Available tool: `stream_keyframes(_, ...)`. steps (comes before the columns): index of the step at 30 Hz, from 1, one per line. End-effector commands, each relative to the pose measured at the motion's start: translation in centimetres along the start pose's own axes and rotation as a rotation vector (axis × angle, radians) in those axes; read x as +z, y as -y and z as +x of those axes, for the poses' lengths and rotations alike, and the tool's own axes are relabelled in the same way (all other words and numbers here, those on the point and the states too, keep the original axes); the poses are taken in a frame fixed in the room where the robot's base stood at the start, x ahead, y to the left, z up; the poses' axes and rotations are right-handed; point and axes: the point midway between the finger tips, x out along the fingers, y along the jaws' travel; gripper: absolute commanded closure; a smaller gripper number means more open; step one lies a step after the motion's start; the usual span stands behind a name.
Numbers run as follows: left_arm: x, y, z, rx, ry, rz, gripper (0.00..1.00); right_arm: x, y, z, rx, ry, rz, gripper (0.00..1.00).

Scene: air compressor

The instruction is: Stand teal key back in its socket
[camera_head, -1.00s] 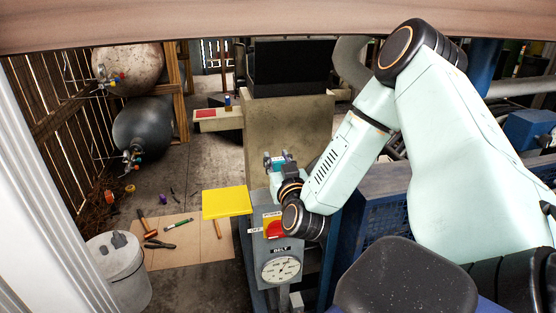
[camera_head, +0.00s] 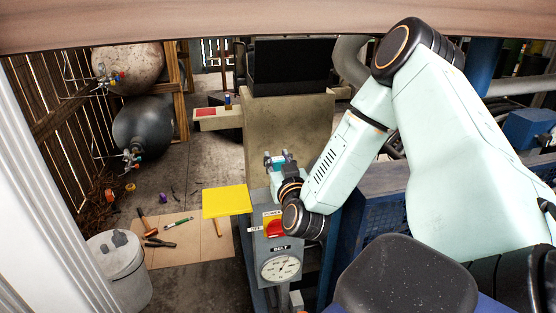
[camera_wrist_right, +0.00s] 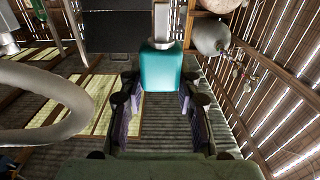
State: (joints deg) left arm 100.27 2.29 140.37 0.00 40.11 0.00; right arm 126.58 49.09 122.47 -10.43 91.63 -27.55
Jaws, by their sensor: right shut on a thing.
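The teal key (camera_wrist_right: 162,70) has a broad teal head and a pale metal shaft (camera_wrist_right: 162,24), which runs up toward the top edge of the right wrist view. My right gripper (camera_wrist_right: 160,92) is shut on the teal head, one finger on each side. In the head view my right gripper (camera_head: 278,161) is above and behind the grey control panel, in front of the beige cabinet. Only a small bit of teal shows between its fingers there. I cannot make out the socket in either view. My left gripper is not in view.
The grey panel carries a red power switch (camera_head: 275,228) and a BELT gauge (camera_head: 281,268). A yellow plate (camera_head: 226,202) juts out left of it. A beige cabinet (camera_head: 290,125) stands behind. Tools lie on a cardboard sheet (camera_head: 195,248), beside a white bucket (camera_head: 122,275).

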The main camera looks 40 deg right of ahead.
Motion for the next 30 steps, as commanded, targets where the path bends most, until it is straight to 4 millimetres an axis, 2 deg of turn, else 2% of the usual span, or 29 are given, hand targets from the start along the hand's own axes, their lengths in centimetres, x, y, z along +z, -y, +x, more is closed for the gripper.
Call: stream_keyframes(30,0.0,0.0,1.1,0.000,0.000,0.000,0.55,1.4,0.0,0.0,0.000,-0.001,0.000,0.99)
